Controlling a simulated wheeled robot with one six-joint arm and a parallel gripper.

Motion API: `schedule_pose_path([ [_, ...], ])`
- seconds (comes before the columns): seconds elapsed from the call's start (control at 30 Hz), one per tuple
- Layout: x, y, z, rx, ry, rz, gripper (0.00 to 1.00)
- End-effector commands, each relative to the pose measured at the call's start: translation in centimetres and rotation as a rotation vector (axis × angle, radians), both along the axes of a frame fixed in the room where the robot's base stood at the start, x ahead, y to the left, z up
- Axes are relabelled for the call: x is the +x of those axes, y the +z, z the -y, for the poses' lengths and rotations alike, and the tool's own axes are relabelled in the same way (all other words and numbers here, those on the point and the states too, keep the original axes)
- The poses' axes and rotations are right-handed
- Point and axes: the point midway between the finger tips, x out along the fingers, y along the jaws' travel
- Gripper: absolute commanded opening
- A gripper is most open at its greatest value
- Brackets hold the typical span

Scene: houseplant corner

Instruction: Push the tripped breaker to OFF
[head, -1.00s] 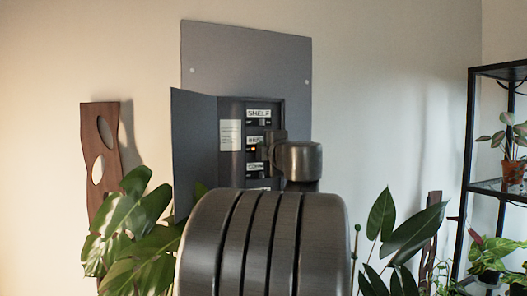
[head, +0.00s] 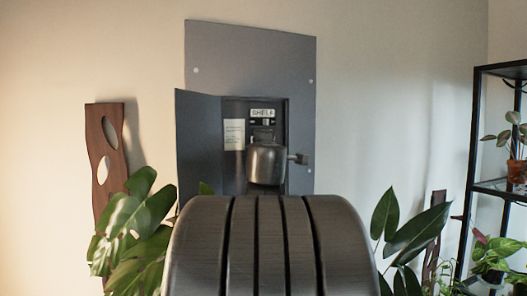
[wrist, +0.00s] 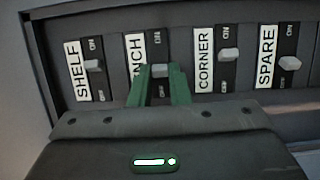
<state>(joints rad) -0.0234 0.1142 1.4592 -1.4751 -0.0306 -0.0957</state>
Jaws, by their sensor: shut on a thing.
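In the wrist view a row of labelled breakers shows SHELF (wrist: 93,65), a breaker whose label ends in "NCH" (wrist: 160,70), CORNER (wrist: 230,54) and SPARE (wrist: 290,63), each with ON and OFF marks. My gripper (wrist: 160,76) has its two green fingers on either side of the "NCH" breaker's lever, shut on it. The lever sits between its ON and OFF marks; the fingers cover part of the label. In the head view my wrist hides the breakers below SHELF (head: 263,113), and my fingertips are hidden.
The grey panel box (head: 250,55) is on the wall with its door (head: 199,140) open to the left. Plants (head: 135,225) stand low at left and right (head: 400,230). A black shelf rack (head: 475,150) is at the far right.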

Motion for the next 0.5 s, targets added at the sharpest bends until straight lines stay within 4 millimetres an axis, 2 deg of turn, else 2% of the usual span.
schedule_pose_path([
  [0.23,0.00,-0.01,0.02,0.000,-0.001,0.000,0.00],
  [0.27,0.00,-0.02,0.02,0.000,-0.001,0.000,0.18],
  [0.37,0.00,-0.03,0.02,0.000,0.000,0.000,0.38],
  [0.5,0.01,-0.04,0.02,0.000,0.000,-0.001,0.38],
])
